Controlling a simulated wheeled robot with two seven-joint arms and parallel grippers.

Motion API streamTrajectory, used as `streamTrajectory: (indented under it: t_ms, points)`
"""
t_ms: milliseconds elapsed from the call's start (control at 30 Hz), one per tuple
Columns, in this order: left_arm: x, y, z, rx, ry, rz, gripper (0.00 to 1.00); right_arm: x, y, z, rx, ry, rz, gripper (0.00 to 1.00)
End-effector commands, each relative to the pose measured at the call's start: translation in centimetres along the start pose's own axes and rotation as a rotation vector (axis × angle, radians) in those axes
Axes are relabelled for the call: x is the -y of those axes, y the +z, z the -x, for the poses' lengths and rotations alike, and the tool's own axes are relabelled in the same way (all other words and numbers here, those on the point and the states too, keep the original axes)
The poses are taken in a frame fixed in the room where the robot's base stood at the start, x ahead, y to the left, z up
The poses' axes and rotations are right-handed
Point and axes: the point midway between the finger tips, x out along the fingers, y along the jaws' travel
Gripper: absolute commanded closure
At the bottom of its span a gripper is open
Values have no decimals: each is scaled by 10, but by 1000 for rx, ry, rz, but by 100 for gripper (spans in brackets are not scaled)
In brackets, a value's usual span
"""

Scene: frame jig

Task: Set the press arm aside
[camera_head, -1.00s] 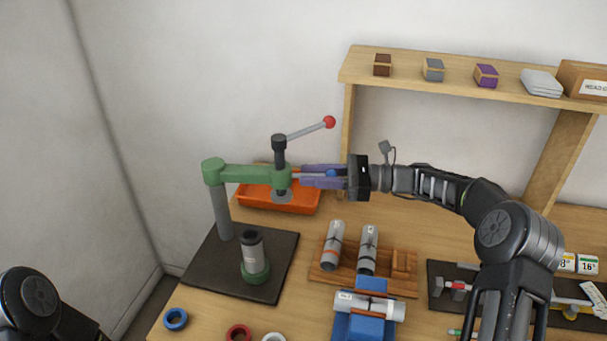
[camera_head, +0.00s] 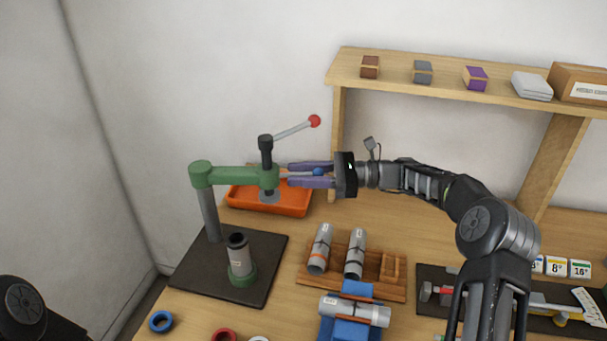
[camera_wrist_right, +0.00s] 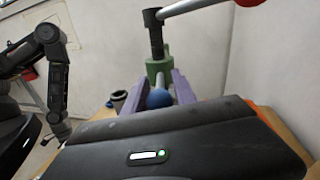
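A short rod with a blue ball (camera_head: 318,172) sticks out from that end. My right gripper (camera_head: 290,173) has its purple fingers on either side of this rod and ball. The right wrist view shows gaps between the fingers and the blue ball (camera_wrist_right: 160,98), so it looks open. My left gripper is out of view; only part of that arm shows at lower left.
A grey cylinder in a green seat (camera_head: 241,262) stands on the base below the arm. An orange tray (camera_head: 285,207) lies behind the ram. A wooden rack (camera_head: 390,290) with grey cylinders and a blue fixture (camera_head: 340,328) stand to the right. A shelf (camera_head: 430,90) rises behind.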

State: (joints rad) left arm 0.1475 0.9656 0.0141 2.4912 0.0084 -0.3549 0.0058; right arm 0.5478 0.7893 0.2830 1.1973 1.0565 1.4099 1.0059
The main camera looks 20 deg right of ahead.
Motion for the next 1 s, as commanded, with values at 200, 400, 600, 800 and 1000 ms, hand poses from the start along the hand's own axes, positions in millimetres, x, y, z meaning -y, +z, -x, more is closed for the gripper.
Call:
streamTrajectory:
  t_ms: [200,400,600,800,1000]
  points:
    - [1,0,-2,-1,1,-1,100,0,-2,9,1,-1,-1,67]
    - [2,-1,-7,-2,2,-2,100,1,-2,33,2,-4,-1,67]
    - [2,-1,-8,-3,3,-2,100,0,-2,58,3,-3,-2,67]
    - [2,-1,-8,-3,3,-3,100,0,-1,74,2,-1,-1,67]
    - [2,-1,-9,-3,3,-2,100,0,0,79,-1,-1,0,67]
